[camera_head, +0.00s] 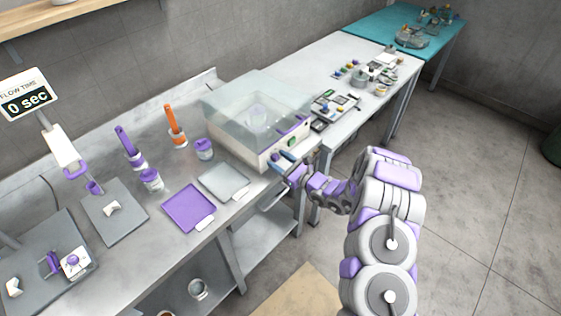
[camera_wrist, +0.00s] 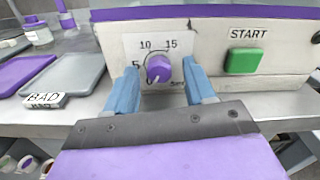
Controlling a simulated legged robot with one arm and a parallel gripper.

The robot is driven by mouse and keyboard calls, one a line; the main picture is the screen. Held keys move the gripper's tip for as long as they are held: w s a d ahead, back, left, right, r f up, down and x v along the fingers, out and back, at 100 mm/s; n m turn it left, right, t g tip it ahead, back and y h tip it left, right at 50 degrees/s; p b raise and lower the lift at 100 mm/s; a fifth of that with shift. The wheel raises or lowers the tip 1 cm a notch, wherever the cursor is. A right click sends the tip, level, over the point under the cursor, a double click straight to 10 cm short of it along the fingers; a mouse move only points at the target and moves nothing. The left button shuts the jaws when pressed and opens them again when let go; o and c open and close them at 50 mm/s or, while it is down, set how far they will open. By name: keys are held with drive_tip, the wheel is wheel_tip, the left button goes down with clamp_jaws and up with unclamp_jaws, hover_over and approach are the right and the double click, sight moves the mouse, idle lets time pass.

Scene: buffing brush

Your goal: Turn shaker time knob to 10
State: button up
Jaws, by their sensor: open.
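The shaker (camera_head: 252,150) is a cream box with a clear cover on the metal bench in the head view. Its front panel fills the upper wrist view. The purple time knob (camera_wrist: 158,68) sits on a white dial plate (camera_wrist: 136,44) with 5, 10 and 15 printed around it. I cannot clearly tell which mark the knob points to. My gripper (camera_wrist: 161,66) is open, its two blue fingers on either side of the knob; contact is unclear. In the head view my gripper (camera_head: 281,165) is at the shaker's front. A green START button (camera_wrist: 244,61) is right of the knob.
A grey tray marked BAD (camera_wrist: 70,74) and a purple tray (camera_head: 188,208) lie left of the shaker. Purple-lidded jars (camera_head: 204,149) stand behind them. Small instruments (camera_head: 335,106) sit on the bench to the right. The floor beside my arm is clear.

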drive_tip(key=shift+c, duration=0.2)
drive_tip(key=shift+a, duration=0.1)
clamp_jaws()
